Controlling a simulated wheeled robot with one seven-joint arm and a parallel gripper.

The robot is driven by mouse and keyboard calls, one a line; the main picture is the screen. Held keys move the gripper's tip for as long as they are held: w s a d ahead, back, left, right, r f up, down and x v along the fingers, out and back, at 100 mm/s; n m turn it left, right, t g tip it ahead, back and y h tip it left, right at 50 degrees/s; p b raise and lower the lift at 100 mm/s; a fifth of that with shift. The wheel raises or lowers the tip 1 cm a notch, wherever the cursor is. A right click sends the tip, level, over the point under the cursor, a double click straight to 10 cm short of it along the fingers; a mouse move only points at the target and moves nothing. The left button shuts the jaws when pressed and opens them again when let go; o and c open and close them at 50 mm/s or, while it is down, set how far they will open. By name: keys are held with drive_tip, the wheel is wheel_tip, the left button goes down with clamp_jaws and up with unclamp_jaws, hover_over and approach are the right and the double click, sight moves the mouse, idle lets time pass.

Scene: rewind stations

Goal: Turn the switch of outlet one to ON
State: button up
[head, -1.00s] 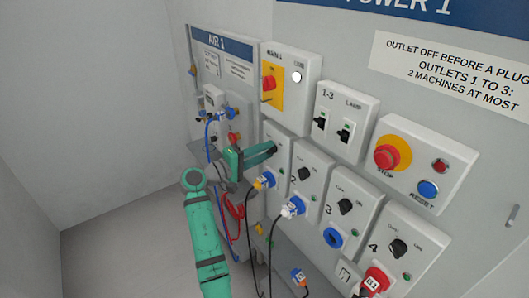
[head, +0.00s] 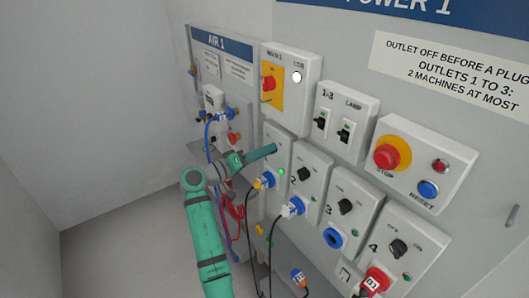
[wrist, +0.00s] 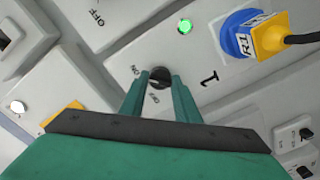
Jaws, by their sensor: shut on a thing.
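The switch of outlet one is a small black knob (wrist: 159,77) in the middle of the wrist view, on the grey-white outlet one box (head: 285,153). The box bears a "1" in the wrist view. My gripper (wrist: 160,83) has one finger on each side of the knob and is shut on it. In the head view my green gripper (head: 276,149) reaches the box from the left and hides the knob. The outlet's green lamp (wrist: 185,26) is lit, also in the head view (head: 281,171). The knob's exact pointing direction is hard to read.
A blue and yellow plug (wrist: 251,35) marked R1 sits in outlet one, its black cable hanging down. Outlets two (head: 318,166), three and four stand to the right. The red and yellow main switch (head: 269,84) is above. Hoses hang at the left.

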drive_tip(key=shift+f, duration=0.1)
drive_tip(key=o, duration=1)
drive_tip(key=v, duration=1.1)
